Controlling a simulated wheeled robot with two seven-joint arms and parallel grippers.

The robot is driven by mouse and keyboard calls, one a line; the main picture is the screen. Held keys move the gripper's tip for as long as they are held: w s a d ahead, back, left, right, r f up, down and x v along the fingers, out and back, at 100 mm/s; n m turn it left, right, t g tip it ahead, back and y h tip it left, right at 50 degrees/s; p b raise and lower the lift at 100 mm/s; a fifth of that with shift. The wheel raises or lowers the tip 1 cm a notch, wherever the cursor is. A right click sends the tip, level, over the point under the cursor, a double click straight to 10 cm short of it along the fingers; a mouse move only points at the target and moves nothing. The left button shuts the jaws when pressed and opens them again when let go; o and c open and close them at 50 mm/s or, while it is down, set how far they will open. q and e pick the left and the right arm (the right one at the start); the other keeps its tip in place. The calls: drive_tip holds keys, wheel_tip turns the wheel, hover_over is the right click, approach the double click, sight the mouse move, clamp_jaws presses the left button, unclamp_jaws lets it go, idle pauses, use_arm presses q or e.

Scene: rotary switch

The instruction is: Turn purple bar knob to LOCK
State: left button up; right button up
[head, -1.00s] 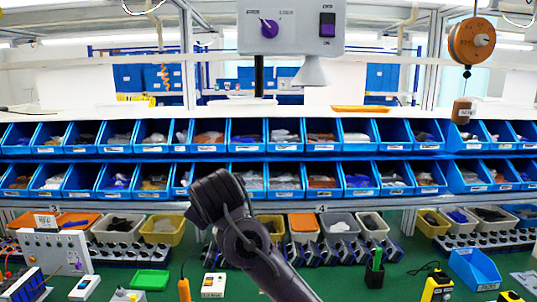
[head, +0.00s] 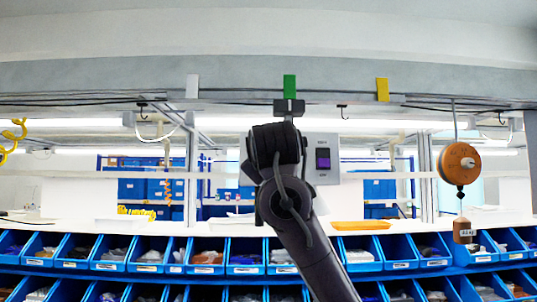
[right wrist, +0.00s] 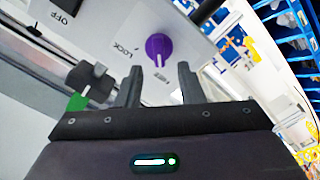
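The grey panel box (head: 325,172) hangs in the middle of the head view, partly covered by my right arm. A pale mark on the knob faces the lower label between my fingers, which is too small to read surely. The LOCK label (right wrist: 125,50) is to the knob's left. My right gripper (right wrist: 160,68) is open, fingers apart and empty, with the knob just beyond and between its fingertips. I cannot tell whether it touches. My left gripper is not in view.
An overhead rail (head: 230,98) carries white, green and yellow tags; the green tag (head: 289,87) is close above my wrist. An orange reel (head: 459,163) hangs at right. Blue bins (head: 110,265) line the shelf below.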

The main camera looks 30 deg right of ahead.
drive_tip(key=p+x, duration=0.1)
drive_tip(key=x, duration=0.3)
drive_tip(key=shift+p, duration=0.4)
clamp_jaws()
